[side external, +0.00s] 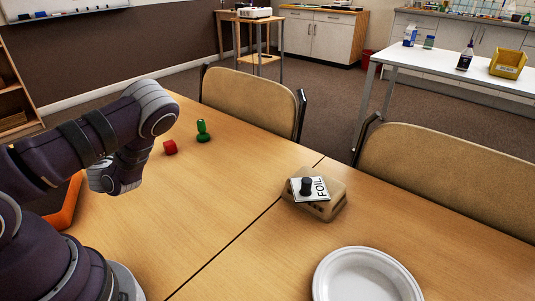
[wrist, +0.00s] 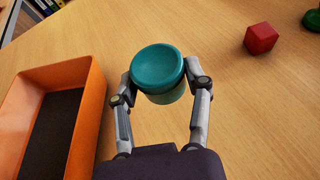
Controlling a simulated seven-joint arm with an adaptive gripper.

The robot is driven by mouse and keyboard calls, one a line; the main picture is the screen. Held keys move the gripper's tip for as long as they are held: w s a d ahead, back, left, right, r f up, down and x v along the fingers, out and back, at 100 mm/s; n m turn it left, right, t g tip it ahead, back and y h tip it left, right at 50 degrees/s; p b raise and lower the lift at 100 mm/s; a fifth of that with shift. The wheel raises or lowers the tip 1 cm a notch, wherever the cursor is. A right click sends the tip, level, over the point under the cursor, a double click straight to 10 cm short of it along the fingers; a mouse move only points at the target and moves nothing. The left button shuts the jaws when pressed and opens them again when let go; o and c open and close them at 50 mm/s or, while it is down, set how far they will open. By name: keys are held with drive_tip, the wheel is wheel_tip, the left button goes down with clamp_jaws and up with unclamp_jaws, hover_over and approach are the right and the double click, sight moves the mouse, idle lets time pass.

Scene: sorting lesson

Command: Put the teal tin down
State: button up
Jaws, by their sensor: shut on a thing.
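The teal tin (wrist: 158,70) is between the fingers of my gripper (wrist: 160,80) in the wrist view. It is round, with a shallow dished top, and a finger presses on each side. My gripper is shut on it. How far the tin is above the table (wrist: 230,75) cannot be told. In the side external view my arm hides the tin and the fingers.
An orange tray (wrist: 92,110) with a dark floor lies left of the tin. A red cube (side external: 170,147) and a green piece (side external: 203,131) stand beyond. A block with a FOIL label (side external: 318,205) and a white bowl (side external: 321,290) are farther right. Bare wood lies between.

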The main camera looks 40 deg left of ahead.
sight(224, 166)
drive_tip(key=w+d+m+t, duration=0.1)
drive_tip(key=w+d, duration=0.1)
drive_tip(key=w, duration=0.1)
drive_tip(key=w+d+m+t+h, duration=0.1)
drive_tip(key=w, duration=0.3)
drive_tip(key=w+d+m+t+h, duration=0.1)
drive_tip(key=w+d, duration=0.1)
drive_tip(key=w, duration=0.1)
drive_tip(key=shift+w+d+r+t, duration=0.25)
drive_tip(key=shift+d+r+t, duration=0.05)
drive_tip(key=w+d+r+m+t+h, duration=0.3)
drive_tip(key=w+d+m+h, duration=0.15)
drive_tip(key=w+d, duration=0.45)
drive_tip(key=shift+m, duration=0.35)
drive_tip(key=f, duration=0.7)
drive_tip(key=shift+w+f, duration=0.3)
drive_tip(key=shift+f, duration=0.05)
drive_tip(key=shift+f+t, duration=0.3)
drive_tip(key=o, duration=1.2)
drive_tip(key=shift+f, duration=0.1)
